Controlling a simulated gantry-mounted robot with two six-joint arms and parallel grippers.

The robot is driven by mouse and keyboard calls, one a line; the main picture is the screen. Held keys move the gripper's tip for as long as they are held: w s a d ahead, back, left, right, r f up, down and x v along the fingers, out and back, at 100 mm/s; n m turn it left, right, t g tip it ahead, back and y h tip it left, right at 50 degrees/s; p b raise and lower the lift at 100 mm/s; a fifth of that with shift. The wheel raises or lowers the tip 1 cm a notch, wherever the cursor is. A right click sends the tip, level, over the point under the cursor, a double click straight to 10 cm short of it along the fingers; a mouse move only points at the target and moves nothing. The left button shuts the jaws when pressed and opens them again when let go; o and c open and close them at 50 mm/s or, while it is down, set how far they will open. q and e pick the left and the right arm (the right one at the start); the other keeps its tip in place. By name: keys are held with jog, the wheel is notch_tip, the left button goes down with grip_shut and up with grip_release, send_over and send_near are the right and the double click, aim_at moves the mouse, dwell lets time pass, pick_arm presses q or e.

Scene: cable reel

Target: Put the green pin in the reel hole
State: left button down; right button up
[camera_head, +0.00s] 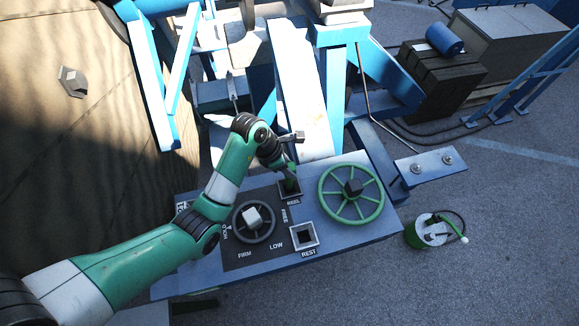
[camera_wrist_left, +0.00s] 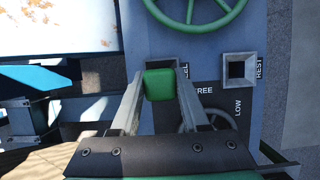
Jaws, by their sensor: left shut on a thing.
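My left gripper (camera_wrist_left: 160,88) is shut on the green pin (camera_wrist_left: 160,84), whose square top shows between the two fingers in the left wrist view. In the head view the pin (camera_head: 291,186) is at the square hole labelled REEL (camera_head: 290,197) on the blue-grey panel. The gripper (camera_head: 288,176) comes down on it from above. The pin and fingers cover most of the reel hole, and how deep the pin sits cannot be told. The square REST hole (camera_head: 304,235) is open and dark; it also shows in the left wrist view (camera_wrist_left: 239,69). My right gripper is not in view.
A green handwheel (camera_head: 351,193) stands right of the reel hole. A dark dial with a pale knob (camera_head: 252,217) lies left of the REST hole. Blue frame posts (camera_head: 336,100) rise behind the panel. A green-white bucket (camera_head: 432,231) stands on the ground at right.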

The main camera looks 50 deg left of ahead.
aim_at(289, 182)
pick_arm(q)
jog(key=shift+f+b, duration=4.45)
jog(key=shift+f, duration=0.3)
jog(key=shift+c, duration=1.6)
grip_release()
jog(key=p+v, duration=0.7)
jog(key=v, duration=0.4)
jog(key=shift+r, duration=0.35)
jog(key=shift+s+a, duration=0.1)
